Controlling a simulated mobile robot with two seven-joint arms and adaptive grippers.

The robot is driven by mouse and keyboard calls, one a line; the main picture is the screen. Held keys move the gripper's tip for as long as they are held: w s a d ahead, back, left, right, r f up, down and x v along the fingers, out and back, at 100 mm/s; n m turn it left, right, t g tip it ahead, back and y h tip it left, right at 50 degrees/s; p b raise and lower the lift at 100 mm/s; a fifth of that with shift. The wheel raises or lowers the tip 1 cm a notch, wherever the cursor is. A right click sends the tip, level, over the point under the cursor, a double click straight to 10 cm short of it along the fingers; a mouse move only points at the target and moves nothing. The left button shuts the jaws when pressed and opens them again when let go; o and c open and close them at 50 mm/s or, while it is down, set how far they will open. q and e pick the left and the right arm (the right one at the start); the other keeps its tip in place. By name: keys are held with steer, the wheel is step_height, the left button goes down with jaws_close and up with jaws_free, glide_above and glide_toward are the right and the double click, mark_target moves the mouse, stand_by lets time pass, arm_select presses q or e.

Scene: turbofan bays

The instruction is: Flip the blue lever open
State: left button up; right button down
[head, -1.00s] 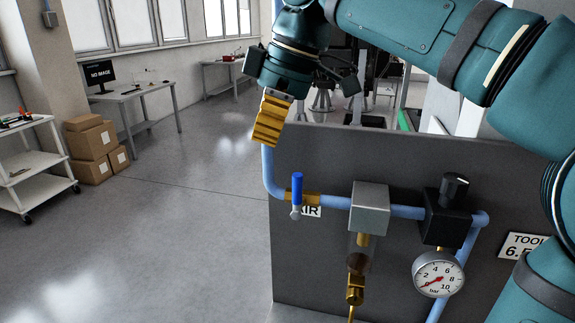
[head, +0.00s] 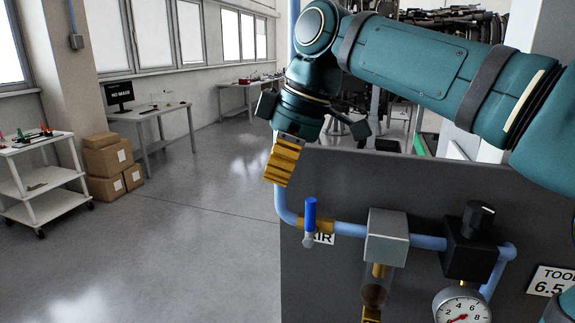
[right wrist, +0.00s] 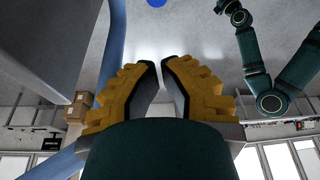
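The blue lever (head: 310,214) stands upright on a brass valve (head: 322,227) in the light-blue air pipe, at the left of a dark panel. My right gripper (head: 276,183) is above and slightly left of the lever, apart from it, with its yellow fingers pointing down. In the right wrist view its fingertips (right wrist: 159,66) nearly meet, with only a narrow empty gap. A bright blue spot (right wrist: 154,2) at that view's top edge may be the lever's end. My left arm (right wrist: 256,75) seems to show there too, its gripper out of frame.
The dark panel (head: 335,275) also bears a grey filter block (head: 387,238), a black regulator (head: 475,243) and a gauge (head: 462,308). Open floor lies left of it. A white cart (head: 45,185), boxes (head: 107,160) and a desk (head: 150,115) stand further off.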

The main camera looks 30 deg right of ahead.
mark_target(310, 215)
step_height(310, 215, down, 6)
steer(key=s+d+b, duration=0.1)
steer(key=b, duration=0.1)
steer(key=shift+d+r, duration=0.15)
steer(key=shift+d, duration=0.1)
steer(key=shift+s, duration=0.15)
